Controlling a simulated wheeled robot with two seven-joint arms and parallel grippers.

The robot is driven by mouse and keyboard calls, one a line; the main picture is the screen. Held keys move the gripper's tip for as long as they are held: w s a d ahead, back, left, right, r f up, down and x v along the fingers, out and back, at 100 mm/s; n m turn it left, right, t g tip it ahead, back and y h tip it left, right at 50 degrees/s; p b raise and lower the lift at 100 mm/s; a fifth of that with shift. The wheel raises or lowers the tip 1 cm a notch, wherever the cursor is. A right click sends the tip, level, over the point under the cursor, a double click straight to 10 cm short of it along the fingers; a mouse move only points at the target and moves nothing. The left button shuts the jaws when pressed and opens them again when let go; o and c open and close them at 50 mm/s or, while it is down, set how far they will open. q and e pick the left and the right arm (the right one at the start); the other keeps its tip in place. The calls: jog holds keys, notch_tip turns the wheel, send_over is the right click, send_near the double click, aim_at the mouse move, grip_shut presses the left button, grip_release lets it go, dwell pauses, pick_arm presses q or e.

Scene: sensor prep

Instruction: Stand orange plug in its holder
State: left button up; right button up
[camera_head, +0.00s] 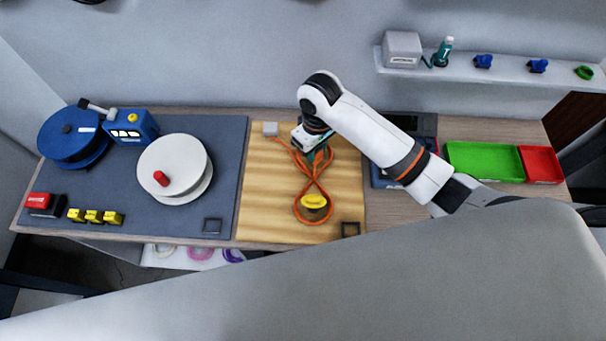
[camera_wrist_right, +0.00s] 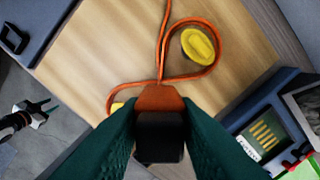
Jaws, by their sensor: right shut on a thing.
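My right gripper (camera_head: 318,150) is above the wooden mat, with its teal fingers pointing down. In the right wrist view its fingers (camera_wrist_right: 160,135) are shut on the orange plug (camera_wrist_right: 158,98), whose lower part looks black. An orange cable (camera_head: 301,197) lies in loops on the mat below. One small black square frame (camera_head: 351,229) sits at the mat's near right corner. Another (camera_head: 212,226) sits on the blue mat; I cannot tell which is the plug's holder. My left gripper (camera_wrist_right: 38,112) shows open and empty over the floor in the right wrist view.
A yellow piece (camera_head: 314,201) lies inside a cable loop. The wooden mat (camera_head: 265,205) is otherwise fairly clear. A white spool (camera_head: 185,165) and blue reel (camera_head: 65,140) stand left. Green (camera_head: 485,162) and red (camera_head: 540,165) trays stand right.

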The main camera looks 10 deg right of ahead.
jog(key=shift+r, duration=0.35)
